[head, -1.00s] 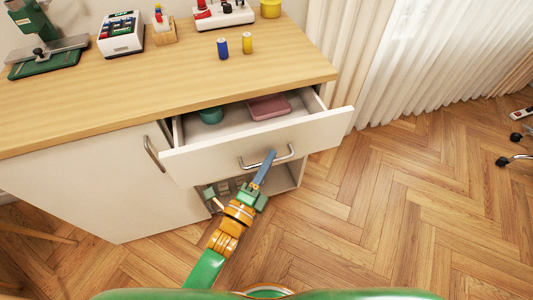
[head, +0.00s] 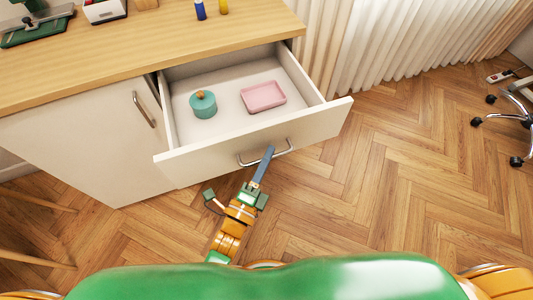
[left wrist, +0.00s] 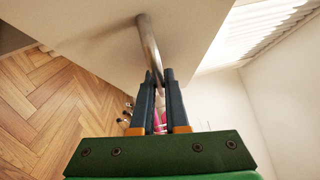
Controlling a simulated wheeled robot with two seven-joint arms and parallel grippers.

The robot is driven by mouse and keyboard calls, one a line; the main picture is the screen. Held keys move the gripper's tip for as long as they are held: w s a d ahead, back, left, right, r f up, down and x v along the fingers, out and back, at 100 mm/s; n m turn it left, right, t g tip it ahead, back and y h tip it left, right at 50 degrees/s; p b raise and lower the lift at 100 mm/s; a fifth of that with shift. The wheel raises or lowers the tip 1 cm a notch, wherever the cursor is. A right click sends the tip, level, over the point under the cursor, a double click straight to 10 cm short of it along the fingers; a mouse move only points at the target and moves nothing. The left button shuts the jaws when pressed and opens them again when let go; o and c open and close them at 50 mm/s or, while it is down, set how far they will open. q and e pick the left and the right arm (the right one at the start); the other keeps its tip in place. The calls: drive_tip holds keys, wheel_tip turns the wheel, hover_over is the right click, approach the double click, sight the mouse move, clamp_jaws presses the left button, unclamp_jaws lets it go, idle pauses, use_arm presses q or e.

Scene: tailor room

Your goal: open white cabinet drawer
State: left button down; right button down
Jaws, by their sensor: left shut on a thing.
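The white cabinet drawer (head: 245,142) stands well out from the white cabinet (head: 85,130), under the wooden top. Its metal bar handle (head: 283,151) is on the front panel. My left gripper (head: 268,155) is shut on this handle, coming from below and in front. In the left wrist view the two dark fingers (left wrist: 159,84) close around the handle bar (left wrist: 147,40). Inside the drawer lie a teal round pot (head: 203,105) with an orange knob and a pink tray (head: 263,96). My right gripper is not in view.
The wooden top (head: 180,38) holds a blue spool (head: 200,9), a yellow spool (head: 223,6) and a green machine at the left. A wheeled chair (head: 515,120) stands at the far right. White curtains (head: 400,35) hang behind. The parquet floor right of the drawer is clear.

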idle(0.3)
use_arm(q)
drive_tip(key=c, duration=0.9)
unclamp_jaws()
drive_tip(key=shift+s+a, duration=0.1)
drive_tip(key=v, duration=0.6)
drive_tip(key=shift+s+a+f, duration=0.1)
drive_tip(key=shift+s+a, duration=0.05)
drive_tip(key=shift+s, duration=0.25)
